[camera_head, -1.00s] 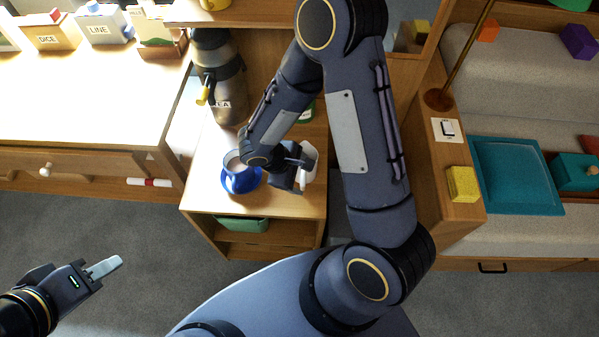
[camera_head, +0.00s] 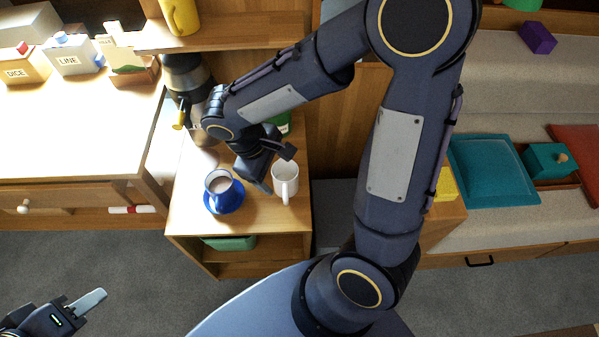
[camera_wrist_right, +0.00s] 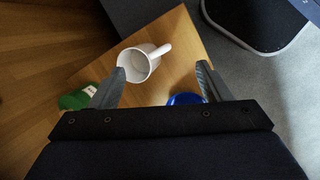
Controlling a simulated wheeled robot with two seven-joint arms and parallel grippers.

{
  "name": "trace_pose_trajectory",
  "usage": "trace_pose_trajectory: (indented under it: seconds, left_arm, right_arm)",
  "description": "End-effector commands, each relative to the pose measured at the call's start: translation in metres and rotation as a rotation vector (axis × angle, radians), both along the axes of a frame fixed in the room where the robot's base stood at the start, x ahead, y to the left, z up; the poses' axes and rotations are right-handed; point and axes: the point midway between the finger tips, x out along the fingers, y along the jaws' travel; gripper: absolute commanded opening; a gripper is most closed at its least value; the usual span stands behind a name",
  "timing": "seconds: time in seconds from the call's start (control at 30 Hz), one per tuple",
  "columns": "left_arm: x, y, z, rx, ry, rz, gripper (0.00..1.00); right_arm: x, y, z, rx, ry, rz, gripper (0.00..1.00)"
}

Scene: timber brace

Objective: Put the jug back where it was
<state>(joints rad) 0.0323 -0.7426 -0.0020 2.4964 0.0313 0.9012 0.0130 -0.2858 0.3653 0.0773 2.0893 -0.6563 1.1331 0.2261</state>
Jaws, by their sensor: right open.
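The white jug (camera_head: 285,177) stands upright on the small wooden side table, its handle toward the front. It also shows in the right wrist view (camera_wrist_right: 137,66), with its open top facing the camera. My right gripper (camera_head: 273,167) is just behind and left of it in the head view. In the wrist view its two fingers are spread wide with nothing gripped, and the jug appears beyond the left fingertip, partly between the fingers. My left gripper (camera_head: 85,304) is at the lower left, far from the table; its finger gap cannot be made out.
A dark urn with a yellow tap (camera_head: 180,112) stands behind. A green item (camera_wrist_right: 78,100) is near my right gripper. The side table (camera_head: 260,217) is clear in front.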

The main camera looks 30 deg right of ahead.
Motion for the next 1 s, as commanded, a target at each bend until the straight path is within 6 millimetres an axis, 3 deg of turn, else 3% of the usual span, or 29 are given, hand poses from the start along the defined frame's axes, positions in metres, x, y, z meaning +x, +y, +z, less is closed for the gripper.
trace_pose_trajectory:
  seconds: [0.03,0.2,0.5,0.7,1.0]
  left_arm:
    - [0.000,0.000,0.000,0.000,0.000,0.000,0.36]
    - [0.000,0.000,0.000,0.000,0.000,0.000,0.36]
    - [0.000,0.000,0.000,0.000,0.000,0.000,0.36]
    - [0.000,0.000,0.000,0.000,0.000,0.000,0.36]
    - [0.000,0.000,0.000,0.000,0.000,0.000,0.36]
  right_arm:
    - [-0.010,-0.010,0.014,0.061,-0.034,-0.072,0.71]
    - [-0.046,-0.026,0.046,0.264,-0.140,-0.278,0.71]
    - [-0.095,-0.028,0.084,0.602,-0.400,-0.572,0.71]
    - [-0.107,-0.024,0.096,0.723,-0.519,-0.658,0.71]
    - [-0.108,-0.023,0.098,0.746,-0.540,-0.675,0.71]
